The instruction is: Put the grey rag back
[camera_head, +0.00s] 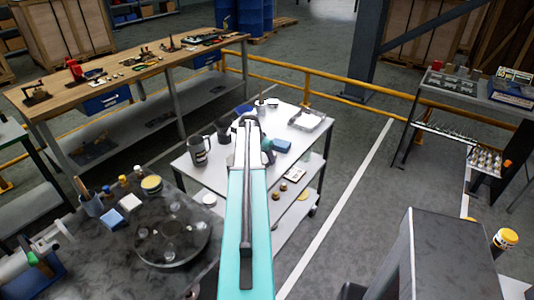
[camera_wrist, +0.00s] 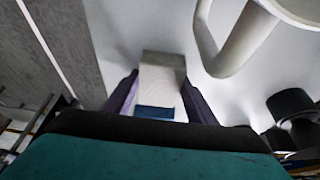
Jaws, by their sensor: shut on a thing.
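My gripper shows in the wrist view (camera_wrist: 160,90), its two dark purple fingers closed on a pale grey, block-like folded thing, which I take to be the grey rag (camera_wrist: 163,76). A blue patch shows at its near end. It is over a white surface; I cannot tell whether it touches it. In the head view my arm reaches over the white-topped cart (camera_head: 222,158), and its own links mostly hide the gripper and what it holds.
A pale mug handle (camera_wrist: 236,45) is close right of the fingers.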

